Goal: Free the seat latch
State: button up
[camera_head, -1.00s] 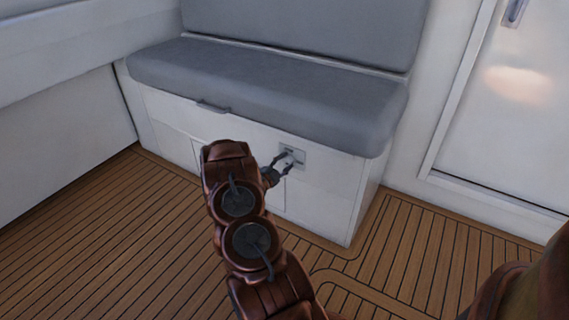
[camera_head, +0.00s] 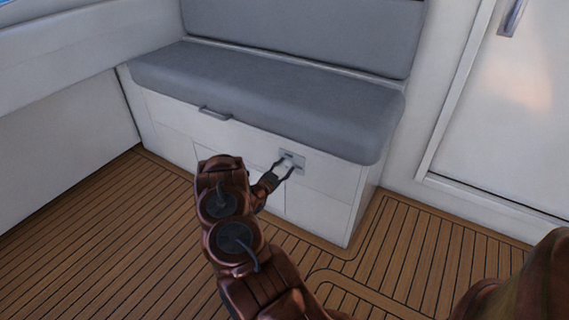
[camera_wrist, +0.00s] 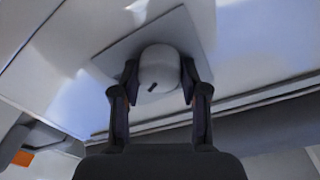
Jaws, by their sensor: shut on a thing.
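The seat latch is on the white front of the bench below the grey cushion. Its metal plate (camera_head: 299,156) shows in the head view, and the plate (camera_wrist: 188,32) also shows in the wrist view. A rounded light-grey latch knob (camera_wrist: 160,66) with a small dark slot stands out from the plate. My gripper (camera_head: 287,168) is at the latch. In the wrist view my gripper (camera_wrist: 159,85) has one finger on each side of the knob and is shut on it. Part of the knob is hidden by the fingers in the head view.
The bench seat has a grey cushion (camera_head: 270,100) and a dark handle (camera_head: 215,113) on its front edge, left of the latch. A white door (camera_head: 497,120) stands at the right. The teak-striped floor (camera_head: 110,225) is clear.

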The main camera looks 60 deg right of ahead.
jog(key=n+p, duration=0.1)
jog(key=n, duration=0.2)
jog(key=shift+r, duration=0.1)
jog(key=n+p, duration=0.1)
jog(key=n, duration=0.2)
jog(key=shift+n+t+p, duration=0.3)
jog(key=shift+n+p, duration=0.1)
jog(key=n, duration=0.2)
jog(key=n+p, duration=0.1)
jog(key=n, duration=0.3)
jog(key=shift+f+t+h, duration=0.25)
jog(key=shift+t+h, duration=0.05)
jog(key=shift+n+p, duration=0.3)
jog(key=o, duration=1.1)
jog(key=shift+o, duration=0.2)
jog(key=shift+w+a, duration=0.1)
jog(key=a, duration=1.1)
jog(key=shift+s+a+f, duration=0.3)
jog(key=shift+a+f, duration=0.1)
jog(key=shift+f, duration=0.05)
